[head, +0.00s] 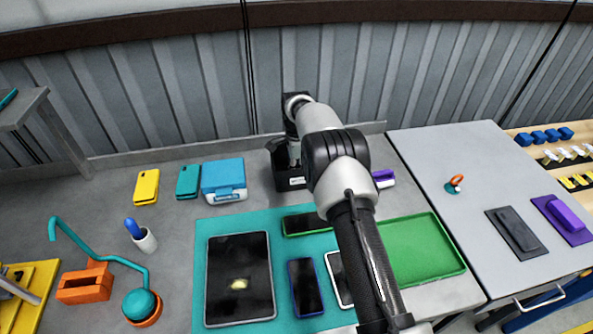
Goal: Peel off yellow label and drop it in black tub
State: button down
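A dark tablet (240,305) lies on a teal mat (207,232), and a small pale-yellow patch (238,284) shows on its screen. The patch may be the yellow label or a reflection; I cannot tell. A black tub (283,184) with a small white tag stands at the back of the bench, partly hidden by my arm. My gripper (283,158) points down at the tub, over or inside it. Its fingertips are too dark and small to make out, and I cannot see whether it holds anything.
Several phones, including a purple-edged one (306,287), lie on the mat. A green tray (425,248) is right of my arm. A blue box (223,181), yellow case (146,187) and teal case (188,181) are at back left. A teal lamp (139,303) stands front left.

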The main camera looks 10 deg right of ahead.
jog(key=shift+f, duration=0.25)
jog(key=c, duration=2.3)
grip_release()
jog(key=o, duration=0.6)
notch_tip(320, 180, up, 20)
jog(key=p, duration=0.9)
